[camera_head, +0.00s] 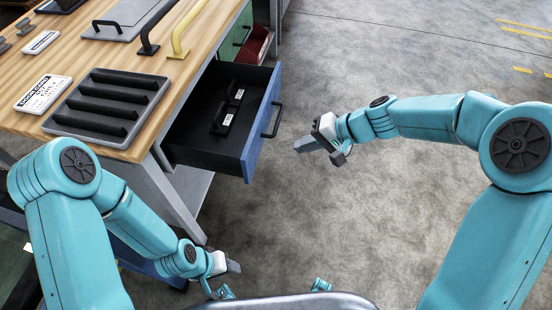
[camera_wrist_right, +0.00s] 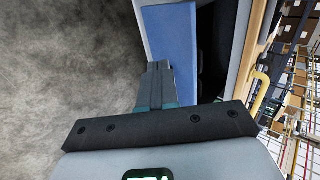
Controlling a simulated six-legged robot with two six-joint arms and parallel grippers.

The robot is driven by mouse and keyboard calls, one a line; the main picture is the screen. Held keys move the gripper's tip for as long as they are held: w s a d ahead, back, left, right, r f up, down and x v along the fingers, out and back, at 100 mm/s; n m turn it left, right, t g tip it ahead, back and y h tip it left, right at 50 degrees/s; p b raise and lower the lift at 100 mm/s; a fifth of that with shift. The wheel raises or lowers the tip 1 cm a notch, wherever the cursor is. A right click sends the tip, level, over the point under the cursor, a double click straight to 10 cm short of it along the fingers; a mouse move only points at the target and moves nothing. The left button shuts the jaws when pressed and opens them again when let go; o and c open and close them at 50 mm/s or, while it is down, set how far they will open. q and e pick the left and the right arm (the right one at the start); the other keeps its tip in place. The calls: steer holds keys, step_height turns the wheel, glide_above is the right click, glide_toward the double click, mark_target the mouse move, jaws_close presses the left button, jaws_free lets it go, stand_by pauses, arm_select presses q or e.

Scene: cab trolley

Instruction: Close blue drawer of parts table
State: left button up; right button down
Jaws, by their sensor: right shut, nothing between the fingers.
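The blue drawer (camera_head: 258,138) of the parts table (camera_head: 150,140) is pulled out, with its dark inside showing. Its blue front carries a dark bar handle (camera_head: 273,121). My right gripper (camera_head: 300,146) is shut and empty, to the right of the drawer front and apart from it in the head view. In the right wrist view the shut fingers (camera_wrist_right: 157,72) point toward the blue drawer front (camera_wrist_right: 170,35); any contact is hard to judge there. My left gripper (camera_head: 234,267) is low, below the drawer in the picture; its finger opening is unclear.
Small black parts with white labels (camera_head: 228,119) lie in the drawer. A green drawer front (camera_head: 236,40) and a red bin (camera_head: 256,45) are farther back. A grey slotted tray (camera_head: 75,121) and handles (camera_head: 181,48) are on the tabletop. The floor to the right is clear.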

mark_target(251, 157)
steer(key=x, duration=0.3)
steer(key=a+r+x, duration=0.1)
steer(key=x, duration=0.7)
steer(key=shift+a, duration=0.4)
arm_select(q)
steer(key=shift+s+f, duration=0.15)
steer(key=shift+f, duration=0.1)
arm_select(e)
steer(key=shift+w+a, duration=0.2)
steer(key=shift+a, duration=0.35)
